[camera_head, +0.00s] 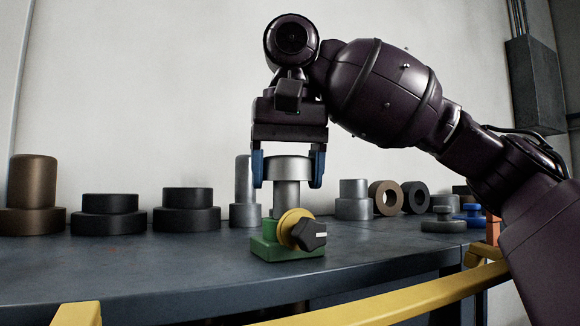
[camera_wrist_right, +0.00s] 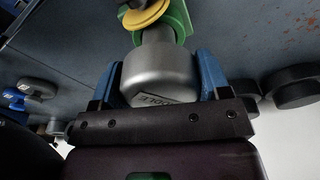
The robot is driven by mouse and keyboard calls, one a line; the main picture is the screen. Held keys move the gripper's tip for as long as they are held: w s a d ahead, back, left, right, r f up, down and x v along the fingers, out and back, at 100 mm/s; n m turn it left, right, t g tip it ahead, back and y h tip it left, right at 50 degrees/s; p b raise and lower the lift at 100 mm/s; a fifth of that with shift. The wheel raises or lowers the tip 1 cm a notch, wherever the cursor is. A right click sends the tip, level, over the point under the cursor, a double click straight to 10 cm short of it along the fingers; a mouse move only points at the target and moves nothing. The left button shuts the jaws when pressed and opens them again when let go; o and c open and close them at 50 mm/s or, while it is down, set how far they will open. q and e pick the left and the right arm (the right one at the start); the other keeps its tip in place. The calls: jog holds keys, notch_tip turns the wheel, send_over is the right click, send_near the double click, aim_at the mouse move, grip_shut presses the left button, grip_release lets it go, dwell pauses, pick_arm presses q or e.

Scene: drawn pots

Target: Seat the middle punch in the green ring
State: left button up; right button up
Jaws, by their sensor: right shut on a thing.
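The middle punch, a grey metal piece with a wide head (camera_head: 287,167) and a narrower shank, stands upright in my right gripper (camera_head: 288,172). The blue fingers are shut on its head from both sides. Part of its lettering shows on the head (camera_wrist_right: 160,75) in the right wrist view. The green ring (camera_head: 285,251) is a green block on the bench, with a yellow disc and a black knob (camera_head: 309,235) on its front. The shank comes down over the block, and its lower end is hidden behind the disc. I cannot tell how deep it sits. My left gripper is not in view.
On the dark bench (camera_head: 170,270) stand a brown stepped piece (camera_head: 33,190), two black ones (camera_head: 108,213) and grey ones (camera_head: 354,200) behind. Rings (camera_head: 386,197) and small blue pieces (camera_head: 470,215) are at the right. A yellow rail (camera_head: 400,303) crosses in front.

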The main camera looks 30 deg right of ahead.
jog(key=shift+w+r+p, duration=0.1)
jog(key=shift+r+p, duration=0.05)
jog(key=shift+p, duration=0.15)
dwell(0.5)
jog(key=shift+w+d, duration=0.1)
jog(key=shift+w, duration=0.2)
dwell(0.3)
jog(key=shift+s+a+f+b, duration=0.1)
jog(key=shift+a+f+b, duration=0.1)
jog(key=shift+f+b, duration=0.3)
dwell(1.6)
jog(key=shift+r+p, duration=0.25)
jog(key=shift+p, duration=0.2)
jog(key=shift+r, duration=0.15)
dwell(0.4)
jog(key=shift+d, duration=0.2)
dwell(1.3)
jog(key=shift+f+b, duration=0.35)
jog(key=shift+f, duration=0.35)
dwell(0.4)
jog(key=o, duration=1.6)
